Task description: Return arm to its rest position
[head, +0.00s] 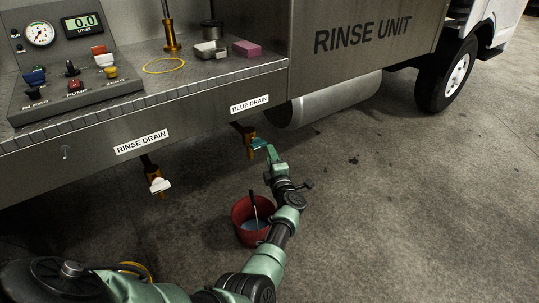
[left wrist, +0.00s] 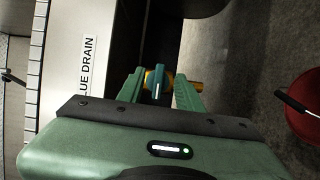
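My left arm reaches up from the bottom of the head view, and its green gripper (head: 270,154) is at the brass valve under the BLUE DRAIN label (head: 249,104). In the left wrist view the two fingers of the left gripper (left wrist: 158,92) are spread apart. The teal valve handle (left wrist: 156,84) stands between them, with a visible gap on each side. The brass valve body (left wrist: 197,86) lies beyond the fingertips. The handle also shows at the gripper's tip in the head view (head: 259,144). My right gripper is in neither view.
A red bucket (head: 243,229) with a stick in it stands on the floor beside my left arm. The RINSE DRAIN valve (head: 159,186) hangs from the deck edge to the left. A grey tank (head: 335,100) is at the right of the valve. Open concrete lies further right.

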